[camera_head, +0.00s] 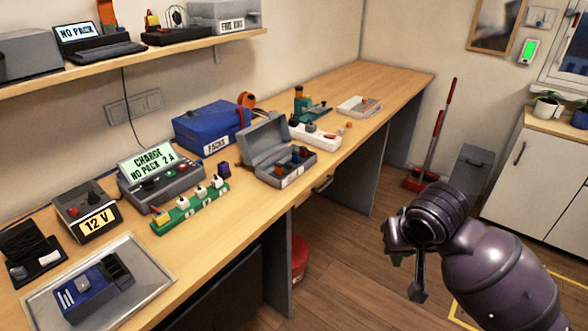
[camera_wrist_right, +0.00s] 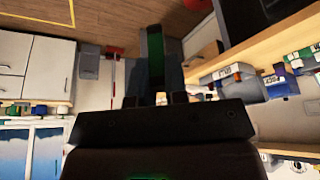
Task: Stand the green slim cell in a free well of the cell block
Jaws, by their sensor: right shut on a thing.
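My right gripper (camera_head: 400,243) is over the floor, in front of the bench and to its right, well apart from the bench top. In the right wrist view the gripper (camera_wrist_right: 155,98) is shut on the green slim cell (camera_wrist_right: 156,58), a long dark green bar that sticks out beyond the fingertips. In the head view the cell is mostly hidden by the gripper. A white block (camera_head: 314,135) with small dark and red pieces stands on the bench behind the grey case; I cannot tell if it is the cell block or which wells are free. My left gripper is not in view.
An open grey case (camera_head: 262,172) holds small coloured pieces near the bench's front edge. A blue box (camera_head: 205,128), a charger (camera_head: 160,185), a green strip (camera_head: 172,222) and a metal tray (camera_head: 150,279) stand along the bench (camera_head: 375,82). Its far right end is clear.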

